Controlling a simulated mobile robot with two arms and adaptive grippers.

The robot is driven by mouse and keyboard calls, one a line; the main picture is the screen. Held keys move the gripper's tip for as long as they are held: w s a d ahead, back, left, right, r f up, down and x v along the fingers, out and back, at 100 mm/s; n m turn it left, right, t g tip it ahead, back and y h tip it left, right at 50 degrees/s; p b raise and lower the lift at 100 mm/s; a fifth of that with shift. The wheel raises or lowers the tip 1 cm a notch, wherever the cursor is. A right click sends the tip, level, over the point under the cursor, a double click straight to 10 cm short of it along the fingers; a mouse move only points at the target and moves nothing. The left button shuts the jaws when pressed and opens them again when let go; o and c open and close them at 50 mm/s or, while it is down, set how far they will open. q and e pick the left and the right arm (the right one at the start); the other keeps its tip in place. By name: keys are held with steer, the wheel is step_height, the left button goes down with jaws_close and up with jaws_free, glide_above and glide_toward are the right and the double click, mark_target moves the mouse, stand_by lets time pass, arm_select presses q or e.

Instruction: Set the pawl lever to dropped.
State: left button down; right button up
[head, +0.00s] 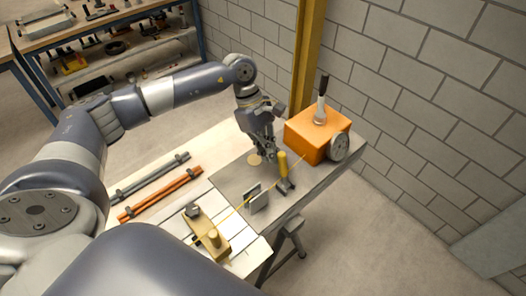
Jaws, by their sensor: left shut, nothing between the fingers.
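An orange box (305,137) stands at the far right end of the bench. A lever with a black grip (323,86) rises nearly upright from its top, and a grey wheel (339,147) is on its side. A short upright yellow handle (283,163) stands on a dark base in front of the box. I cannot tell for certain which of these is the pawl lever. My left gripper (271,155) is shut and empty, pointing down just left of the yellow handle. Whether it touches the handle is unclear. My right gripper is not in view.
A thin yellow line runs from the box to a brass-coloured block (210,236) at the front, passing a small grey upright plate (258,198). Orange and grey bars (161,194) lie on the left of the bench (232,181). A yellow post (309,50) and block wall stand behind.

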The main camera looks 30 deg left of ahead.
arm_select(q)
steer(key=d, duration=0.1)
steer(key=d+y+b, duration=0.1)
steer(key=s+d+r+t+y, duration=0.1)
steer(key=shift+y, duration=0.3)
steer(key=d+b, duration=0.1)
steer(key=s+d+b, duration=0.1)
steer(key=b, duration=0.1)
steer(key=d+b, duration=0.1)
steer(key=d, duration=0.1)
steer(key=shift+s+r+b, duration=0.2)
steer(key=shift+r+b, duration=0.15)
steer(key=shift+b, duration=0.05)
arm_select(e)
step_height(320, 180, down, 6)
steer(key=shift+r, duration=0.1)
arm_select(q)
steer(key=shift+s, duration=0.1)
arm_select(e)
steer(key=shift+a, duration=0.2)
